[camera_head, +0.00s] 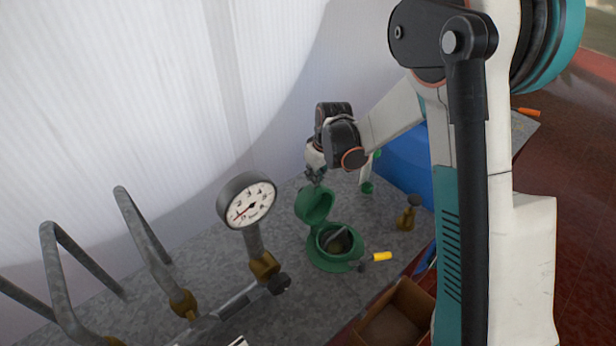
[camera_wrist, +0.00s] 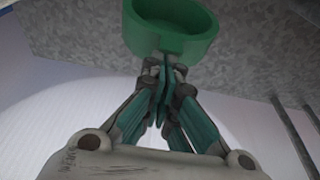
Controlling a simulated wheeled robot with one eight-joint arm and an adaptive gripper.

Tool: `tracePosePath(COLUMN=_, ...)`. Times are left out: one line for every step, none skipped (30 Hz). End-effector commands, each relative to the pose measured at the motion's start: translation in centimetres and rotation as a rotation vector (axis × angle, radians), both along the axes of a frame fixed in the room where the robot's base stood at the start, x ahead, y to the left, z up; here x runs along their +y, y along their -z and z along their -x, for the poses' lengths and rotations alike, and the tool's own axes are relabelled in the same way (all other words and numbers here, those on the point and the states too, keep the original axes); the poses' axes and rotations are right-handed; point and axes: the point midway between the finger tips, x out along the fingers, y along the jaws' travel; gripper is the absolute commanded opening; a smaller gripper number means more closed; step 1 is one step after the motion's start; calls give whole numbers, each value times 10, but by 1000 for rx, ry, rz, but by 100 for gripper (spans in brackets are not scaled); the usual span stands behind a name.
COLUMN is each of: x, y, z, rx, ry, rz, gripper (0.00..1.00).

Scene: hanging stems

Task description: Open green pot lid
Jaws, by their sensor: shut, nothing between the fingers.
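The green pot (camera_head: 334,261) stands on the grey speckled bench, with a dark grey object showing inside it. Its green lid (camera_head: 314,204) is tilted up at the pot's far left side, and the pot's mouth is uncovered. My gripper (camera_head: 314,178) is just behind and above the lid. In the wrist view my gripper (camera_wrist: 165,75) has its fingers together with nothing between them. The fingertips are at the edge of a round green cup shape (camera_wrist: 172,45), which looks like the lid; whether they touch it I cannot tell. The pot's body is not clear in the wrist view.
A pressure gauge (camera_head: 247,200) on a brass-fitted pipe stands left of the pot. Grey bent pipes (camera_head: 62,270) are farther left. A yellow-handled tool (camera_head: 380,256) and a brass valve (camera_head: 406,218) are right of the pot. A cardboard box (camera_head: 398,318) is at the front.

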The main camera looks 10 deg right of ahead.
Motion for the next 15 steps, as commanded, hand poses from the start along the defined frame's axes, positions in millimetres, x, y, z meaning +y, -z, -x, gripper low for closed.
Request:
tracePosePath(x=-5, y=2, z=6, rx=-22, ry=3, rz=-14, gripper=0)
tracePosePath(x=-6, y=2, z=9, rx=-37, ry=3, rz=-25, gripper=0)
tracePosePath(x=-9, y=1, z=13, rx=-55, ry=2, rz=-37, gripper=0)
tracePosePath(x=-11, y=1, z=15, rx=-69, ry=3, rz=-46, gripper=0)
tracePosePath(x=-12, y=0, z=17, rx=-80, ry=3, rz=-55, gripper=0)
tracePosePath(x=-13, y=0, z=20, rx=-95, ry=2, rz=-63, gripper=0)
tracePosePath(x=-14, y=-1, z=21, rx=-105, ry=2, rz=-69, gripper=0)
tracePosePath(x=-15, y=-1, z=23, rx=-111, ry=2, rz=-75, gripper=0)
tracePosePath(x=-16, y=-2, z=24, rx=-120, ry=2, rz=-80, gripper=0)
tracePosePath(x=-16, y=-2, z=25, rx=-124, ry=3, rz=-82, gripper=0)
tracePosePath(x=-17, y=-3, z=25, rx=-128, ry=2, rz=-84, gripper=0)
tracePosePath(x=-17, y=-3, z=25, rx=-131, ry=2, rz=-85, gripper=0)
tracePosePath(x=-17, y=-4, z=25, rx=-132, ry=2, rz=-86, gripper=0)
tracePosePath(x=-17, y=-4, z=25, rx=-132, ry=2, rz=-86, gripper=0)
tracePosePath(x=-17, y=-4, z=25, rx=-132, ry=1, rz=-85, gripper=0)
